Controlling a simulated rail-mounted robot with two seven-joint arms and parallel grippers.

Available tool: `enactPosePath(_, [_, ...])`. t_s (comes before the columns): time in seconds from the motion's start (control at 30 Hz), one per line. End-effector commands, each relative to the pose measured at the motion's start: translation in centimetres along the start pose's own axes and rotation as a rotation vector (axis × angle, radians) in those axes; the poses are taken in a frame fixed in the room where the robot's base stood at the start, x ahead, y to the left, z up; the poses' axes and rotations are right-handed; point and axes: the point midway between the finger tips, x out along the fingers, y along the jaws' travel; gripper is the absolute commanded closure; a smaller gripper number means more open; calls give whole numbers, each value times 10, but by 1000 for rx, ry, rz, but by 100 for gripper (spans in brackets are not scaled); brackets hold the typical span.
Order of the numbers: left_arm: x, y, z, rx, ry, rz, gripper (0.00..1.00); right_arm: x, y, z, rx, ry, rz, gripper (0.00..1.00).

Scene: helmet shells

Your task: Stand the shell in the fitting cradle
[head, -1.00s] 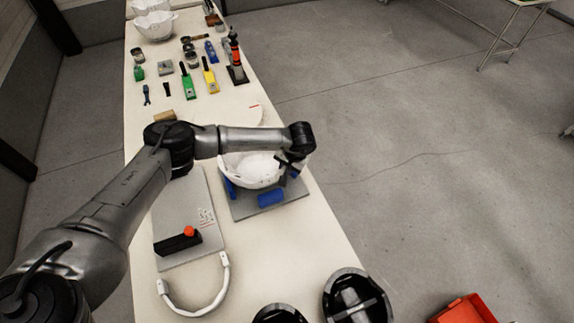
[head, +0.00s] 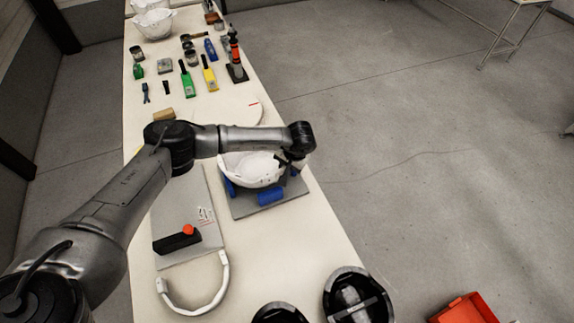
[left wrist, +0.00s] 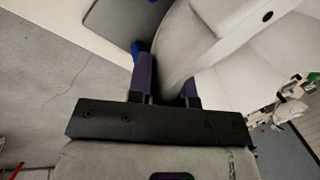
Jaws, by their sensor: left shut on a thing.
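The white helmet shell (head: 252,170) sits over the fitting cradle, a grey plate (head: 240,208) with blue pads (head: 270,197), in the middle of the bench. It looks open side up among the pads; whether it rests fully on them is partly hidden by my left arm. My left gripper (head: 291,168) is at the shell's right edge, shut on its wall. In the left wrist view the two fingers (left wrist: 165,85) straddle the white shell's edge (left wrist: 215,40). My right gripper is not in view.
A grey panel with a black box and red button (head: 188,230) lies left of the cradle. A white curved band (head: 222,290) and dark helmet parts (head: 357,296) lie nearer. Tools and more white shells (head: 154,22) stand farther back. A red bin (head: 464,308) is at lower right.

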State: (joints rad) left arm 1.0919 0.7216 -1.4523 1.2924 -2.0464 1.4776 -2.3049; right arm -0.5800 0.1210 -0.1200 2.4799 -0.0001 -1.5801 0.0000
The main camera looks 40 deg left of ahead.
Motion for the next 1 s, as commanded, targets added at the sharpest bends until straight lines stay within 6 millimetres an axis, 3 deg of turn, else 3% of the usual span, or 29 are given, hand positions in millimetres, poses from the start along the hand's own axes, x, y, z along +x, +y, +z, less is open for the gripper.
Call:
enactPosePath(0.53, [10,3,0,0,1,0,100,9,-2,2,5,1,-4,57])
enactPosePath(0.57, [9,2,0,0,1,0,77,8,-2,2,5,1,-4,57])
enactPosePath(0.6, [9,2,0,0,1,0,74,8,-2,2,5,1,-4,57])
enactPosePath(0.83, [9,2,0,0,0,0,52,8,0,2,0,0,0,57])
enactPosePath(1.0, [10,2,0,0,0,0,50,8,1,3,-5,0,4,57])
